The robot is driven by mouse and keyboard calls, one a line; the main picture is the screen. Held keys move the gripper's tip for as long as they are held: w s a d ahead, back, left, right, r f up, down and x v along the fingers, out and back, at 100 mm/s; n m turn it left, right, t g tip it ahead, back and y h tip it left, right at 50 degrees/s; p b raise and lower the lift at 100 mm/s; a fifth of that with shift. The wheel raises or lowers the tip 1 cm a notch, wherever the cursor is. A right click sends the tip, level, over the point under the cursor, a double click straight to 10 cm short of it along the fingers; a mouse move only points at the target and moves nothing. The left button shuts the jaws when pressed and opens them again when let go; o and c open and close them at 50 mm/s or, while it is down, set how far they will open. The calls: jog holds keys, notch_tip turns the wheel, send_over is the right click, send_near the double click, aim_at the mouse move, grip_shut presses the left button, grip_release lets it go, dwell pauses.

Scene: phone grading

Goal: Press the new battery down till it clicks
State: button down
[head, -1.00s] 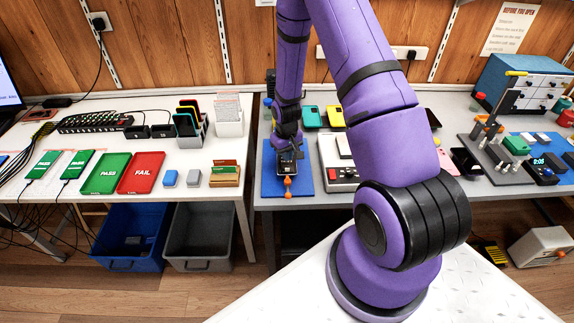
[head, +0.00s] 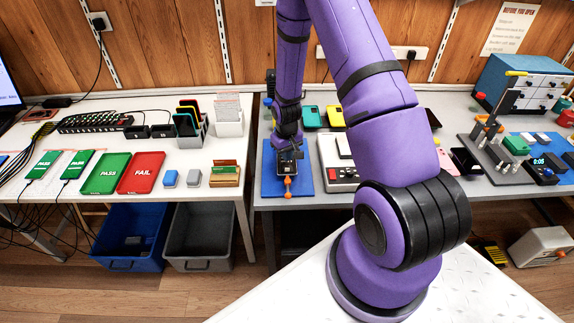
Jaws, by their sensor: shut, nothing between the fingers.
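An opened phone (head: 287,168) lies on the blue mat (head: 303,186) on the grey bench, in a small holder with an orange knob (head: 288,181) at its front. My gripper (head: 287,154) points down over the back part of the phone, shut and empty. The gripper and wrist hide much of the phone. I cannot tell the battery apart at this size, nor whether the fingertips touch it.
A grey box with red and dark buttons (head: 343,183) stands close on the right of the mat. Green and yellow phones (head: 312,117) lie behind. On the left table are the green PASS tray (head: 106,173) and red FAIL tray (head: 141,172).

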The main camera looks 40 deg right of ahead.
jog(key=shift+f, duration=1.25)
dwell(0.9)
jog(key=shift+r, duration=0.15)
jog(key=shift+r, duration=3.35)
